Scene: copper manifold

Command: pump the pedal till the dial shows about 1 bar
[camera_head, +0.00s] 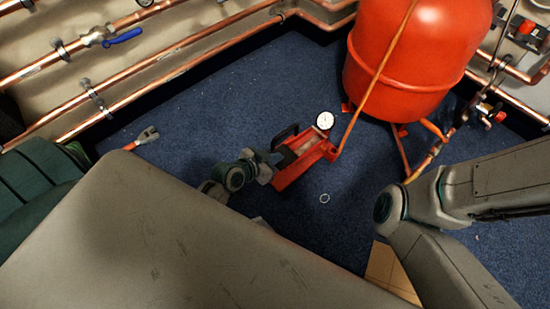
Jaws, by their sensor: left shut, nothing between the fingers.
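A red foot pump (306,160) stands on the blue carpet in the middle of the head view. Its black pedal (285,136) shows at the pump's left end. A round white dial (325,120) sits at the pump's far right end; its needle is too small to read. My left gripper (268,166) is shut and empty, close against the pump's left end, by the pedal. I cannot tell whether it touches the pedal. My right arm enters at the right, and its gripper is out of view.
A red tank (408,55) stands behind the pump, and an orange hose (376,80) rises from the pump in front of it. Copper pipes (150,88) line the wall. A small white ring (325,198) and a red-handled tool (145,137) lie on the carpet.

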